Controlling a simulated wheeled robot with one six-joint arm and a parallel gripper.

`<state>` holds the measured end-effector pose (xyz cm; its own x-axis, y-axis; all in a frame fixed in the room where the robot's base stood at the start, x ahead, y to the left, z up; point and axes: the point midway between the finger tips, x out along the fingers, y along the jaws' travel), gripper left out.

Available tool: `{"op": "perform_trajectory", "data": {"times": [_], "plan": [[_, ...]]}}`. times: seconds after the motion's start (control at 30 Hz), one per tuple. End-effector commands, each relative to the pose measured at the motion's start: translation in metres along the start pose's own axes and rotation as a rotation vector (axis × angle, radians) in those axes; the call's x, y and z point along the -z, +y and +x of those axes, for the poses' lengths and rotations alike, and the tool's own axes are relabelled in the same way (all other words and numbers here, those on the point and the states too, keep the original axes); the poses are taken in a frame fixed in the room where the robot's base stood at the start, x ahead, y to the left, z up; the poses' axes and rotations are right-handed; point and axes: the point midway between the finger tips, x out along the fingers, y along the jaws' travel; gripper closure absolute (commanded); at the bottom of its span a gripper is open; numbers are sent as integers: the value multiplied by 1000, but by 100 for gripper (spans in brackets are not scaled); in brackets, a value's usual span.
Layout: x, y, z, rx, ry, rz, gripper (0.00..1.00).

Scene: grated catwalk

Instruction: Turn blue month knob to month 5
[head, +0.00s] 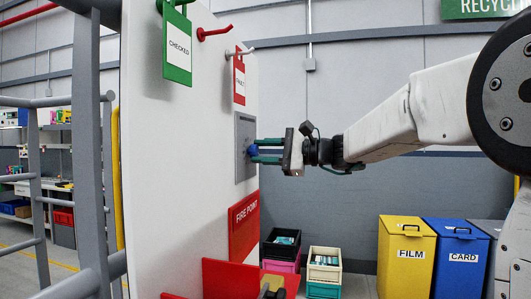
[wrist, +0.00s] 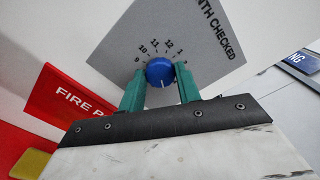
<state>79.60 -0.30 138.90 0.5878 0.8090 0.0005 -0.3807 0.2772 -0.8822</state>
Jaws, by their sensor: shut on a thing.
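The blue month knob (wrist: 159,71) sits on a grey dial plate (wrist: 190,35) in the wrist view. Its white pointer mark faces down in the picture, roughly opposite the 11. Numbers 9, 10, 11, 12 and 1 show around its upper side; the lower numbers are hidden by the knob and my gripper. My gripper (wrist: 161,76) has its two green fingers on either side of the knob, shut on it. In the head view, my gripper (head: 256,151) reaches from the right to the knob (head: 251,151) on the plate (head: 244,128) on the white panel.
A green CHECKED tag (head: 178,47) and a red FAULT tag (head: 239,80) hang on hooks above. A red FIRE POINT sign (head: 244,226) is below the plate. Yellow FILM (head: 405,265) and blue CARD (head: 460,270) bins stand at the right. A grey railing (head: 90,150) is at left.

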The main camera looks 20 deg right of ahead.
Motion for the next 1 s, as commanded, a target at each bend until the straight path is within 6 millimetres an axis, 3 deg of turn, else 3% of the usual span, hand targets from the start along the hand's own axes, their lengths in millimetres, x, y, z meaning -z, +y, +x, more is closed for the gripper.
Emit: {"op": "perform_trajectory", "data": {"times": [0.57,0.6,0.67,1.0], "plan": [[-1,1,1,-3,-4,35,90],[-1,1,1,-3,-4,35,61],[-1,1,1,-3,-3,34,45],[1,0,-4,0,1,34,45]]}}
